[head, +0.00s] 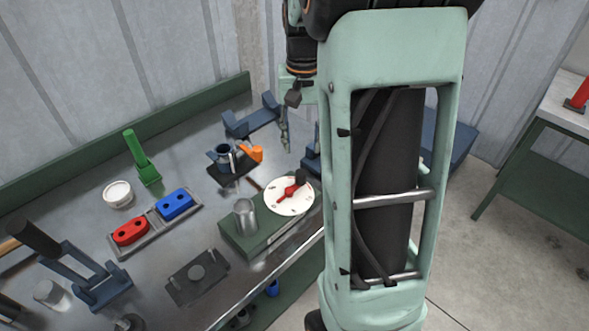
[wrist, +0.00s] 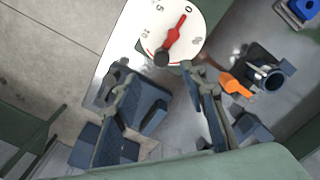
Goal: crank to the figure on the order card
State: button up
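A white round dial (head: 289,196) with printed figures sits on a green box (head: 262,238) at the bench's front edge. It also shows at the top of the wrist view (wrist: 190,55). A red crank (wrist: 173,35) with a black knob (wrist: 162,57) lies across it. The crank's thin red end points close to the 0; the knob is at the opposite side. My gripper (wrist: 158,78) is open, its fingers apart with nothing between them, short of the knob in the picture. In the head view my arm hides part of it. I cannot make out an order card.
A metal cylinder (head: 245,216) stands beside the dial. A dark holder with an orange part (head: 250,153), a tray with red (head: 130,231) and blue (head: 175,205) blocks, a green upright handle (head: 135,150) and a white tub (head: 118,194) stand farther left on the bench.

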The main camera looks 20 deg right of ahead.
aim_at(301, 173)
jog(key=shift+w+f, duration=0.25)
jog(key=shift+f, duration=0.2)
notch_tip(301, 173, down, 10)
jog(key=shift+c, duration=0.3)
grip_shut()
